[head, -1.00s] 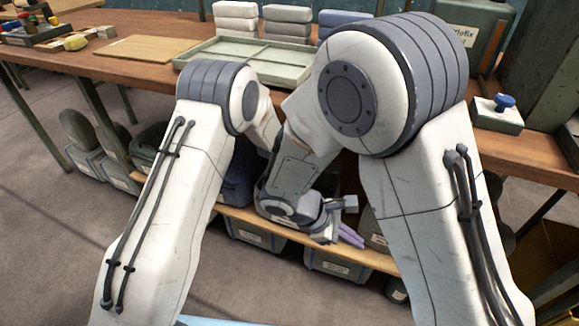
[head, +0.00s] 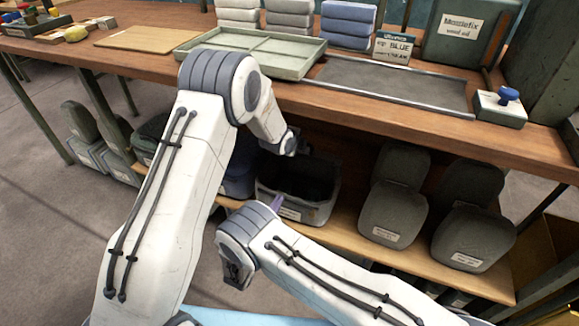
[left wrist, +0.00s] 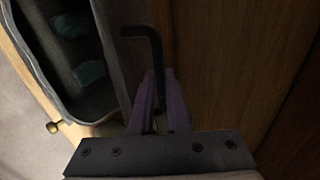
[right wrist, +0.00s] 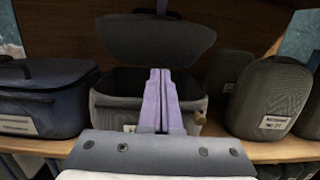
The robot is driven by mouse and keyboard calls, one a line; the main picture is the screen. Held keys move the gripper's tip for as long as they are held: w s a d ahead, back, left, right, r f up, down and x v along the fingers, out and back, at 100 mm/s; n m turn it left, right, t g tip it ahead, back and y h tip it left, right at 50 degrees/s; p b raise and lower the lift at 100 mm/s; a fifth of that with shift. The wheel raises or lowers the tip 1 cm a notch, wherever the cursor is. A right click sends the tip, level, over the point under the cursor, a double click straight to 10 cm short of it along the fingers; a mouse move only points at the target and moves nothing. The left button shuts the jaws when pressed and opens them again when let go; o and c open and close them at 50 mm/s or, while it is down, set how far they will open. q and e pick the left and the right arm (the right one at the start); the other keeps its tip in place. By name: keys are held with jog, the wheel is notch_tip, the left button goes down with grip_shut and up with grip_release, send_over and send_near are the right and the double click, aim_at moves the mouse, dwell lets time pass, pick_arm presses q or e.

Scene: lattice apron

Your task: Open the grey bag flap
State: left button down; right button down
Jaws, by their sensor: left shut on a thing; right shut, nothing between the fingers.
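The grey bag (head: 322,208) stands on the lower shelf under the workbench, its dark inside showing. In the right wrist view, its body (right wrist: 112,112) is below and its grey flap (right wrist: 155,40) stands raised above the opening.
A dark blue bag (right wrist: 45,100) stands left of the grey bag. Closed grey-green bags (head: 393,205) stand to the right on the shelf (head: 345,222). The bench top (head: 400,115) overhangs them with a green tray (head: 255,50).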

jog(key=w+d+r, duration=0.2)
jog(key=w+r, duration=0.3)
jog(key=w, duration=0.6)
jog(key=shift+w+d, duration=0.25)
jog(key=shift+d, duration=0.15)
jog(key=shift+r, duration=0.1)
